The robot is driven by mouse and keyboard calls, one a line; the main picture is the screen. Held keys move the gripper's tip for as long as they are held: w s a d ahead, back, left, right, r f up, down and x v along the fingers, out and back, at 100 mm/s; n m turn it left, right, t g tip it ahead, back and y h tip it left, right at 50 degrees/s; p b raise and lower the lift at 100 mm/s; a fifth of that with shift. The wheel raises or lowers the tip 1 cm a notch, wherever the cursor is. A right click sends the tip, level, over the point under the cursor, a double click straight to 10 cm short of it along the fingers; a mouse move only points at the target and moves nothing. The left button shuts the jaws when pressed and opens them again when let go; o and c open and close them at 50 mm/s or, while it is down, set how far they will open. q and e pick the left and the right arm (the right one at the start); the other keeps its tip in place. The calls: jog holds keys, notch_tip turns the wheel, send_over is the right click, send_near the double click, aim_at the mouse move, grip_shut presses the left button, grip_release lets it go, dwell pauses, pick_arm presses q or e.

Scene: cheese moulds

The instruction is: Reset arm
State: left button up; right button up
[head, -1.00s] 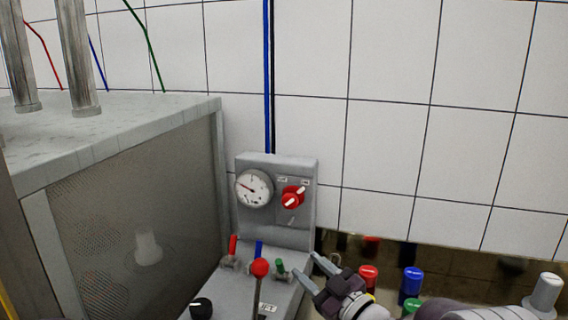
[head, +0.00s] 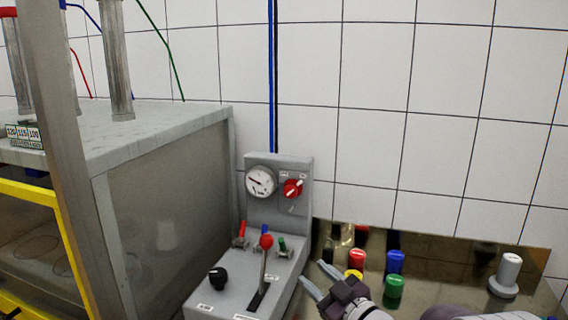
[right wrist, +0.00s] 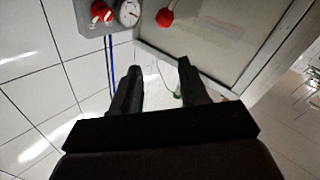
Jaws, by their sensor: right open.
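My right gripper (head: 324,279) comes in from the lower right in the head view, just right of the grey control box (head: 228,291). Its two fingers are apart with nothing between them. In the right wrist view, the open fingers (right wrist: 156,84) point toward the tiled wall and the control box's upper panel. A lever with a red ball knob (head: 266,242) stands on the control box, left of my fingers and apart from them. The knob also shows in the right wrist view (right wrist: 165,17). My left gripper is out of view.
The box carries a gauge (head: 261,181), a red rotary switch (head: 292,188), small coloured toggles and a black knob (head: 217,278). Red (head: 357,259), blue (head: 395,262) and green (head: 393,290) capped items stand right. A grey press cabinet (head: 165,200) with a yellow frame (head: 28,193) fills the left.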

jog(key=w+d+f+m+g+h, duration=0.1)
jog(key=w+d+f+m+h, duration=0.2)
jog(key=d+f+h, duration=0.15)
jog(key=s+d+f+m+g+h, duration=0.5)
jog(key=s+d+f+g+h, duration=0.15)
jog(key=s, duration=0.45)
jog(key=s+f+m+g+b, duration=0.1)
jog(key=s+f+m+g, duration=0.15)
jog(key=s, duration=0.45)
jog(key=s+f+m+g+b, duration=0.1)
jog(key=s+f+g, duration=0.2)
jog(key=s, duration=0.4)
pick_arm(q)
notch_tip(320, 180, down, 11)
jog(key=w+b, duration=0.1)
jog(key=b, duration=0.8)
pick_arm(e)
notch_tip(320, 180, down, 10)
jog(key=s+g, duration=0.1)
pick_arm(q)
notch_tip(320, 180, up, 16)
jog(key=p, duration=1.6)
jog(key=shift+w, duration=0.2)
pick_arm(e)
notch_tip(320, 180, up, 16)
jog(key=shift+s+d+n, duration=0.15)
jog(key=shift+n, duration=0.2)
